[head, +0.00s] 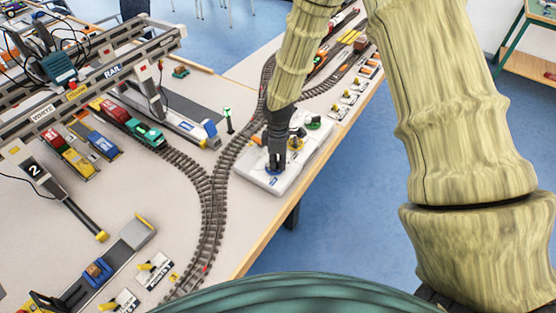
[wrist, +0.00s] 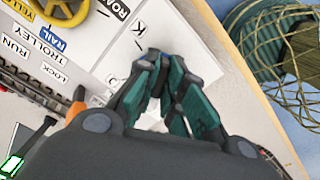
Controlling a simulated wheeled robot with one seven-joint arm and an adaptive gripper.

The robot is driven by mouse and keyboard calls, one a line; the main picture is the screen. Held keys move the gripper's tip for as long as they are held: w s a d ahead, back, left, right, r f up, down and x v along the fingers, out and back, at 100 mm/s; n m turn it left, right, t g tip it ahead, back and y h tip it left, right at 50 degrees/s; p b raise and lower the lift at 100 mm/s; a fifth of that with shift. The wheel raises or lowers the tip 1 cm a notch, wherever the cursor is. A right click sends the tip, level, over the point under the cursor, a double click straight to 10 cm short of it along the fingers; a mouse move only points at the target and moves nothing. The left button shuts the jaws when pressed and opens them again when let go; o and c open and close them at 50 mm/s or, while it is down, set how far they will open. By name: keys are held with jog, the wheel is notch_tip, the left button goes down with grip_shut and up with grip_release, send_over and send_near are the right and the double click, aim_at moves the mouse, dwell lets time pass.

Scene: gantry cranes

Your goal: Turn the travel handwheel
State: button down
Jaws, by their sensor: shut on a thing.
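The white control panel (head: 268,185) lies at the table's right edge in the head view. My gripper (head: 275,163) points down at its near end, and its fingertips (wrist: 158,60) are close together in the wrist view. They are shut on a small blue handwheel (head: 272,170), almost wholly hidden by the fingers. I take it for the travel handwheel, but its label is not readable. A yellow handwheel (wrist: 62,12) stands beside it, also seen just right of my gripper in the head view (head: 296,143).
A green handwheel (head: 313,122) stands farther along the panel. An orange-tipped lever (wrist: 76,108) is close to my gripper. Curved track (head: 215,190) runs left of the panel. The gantry crane (head: 100,75) stands at the left, over toy wagons (head: 100,143).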

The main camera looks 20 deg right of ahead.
jog(key=shift+n, duration=0.5)
jog(key=shift+w, duration=0.1)
jog(key=c, duration=1.5)
grip_release()
jog(key=shift+d, duration=0.1)
notch_tip(320, 180, up, 12)
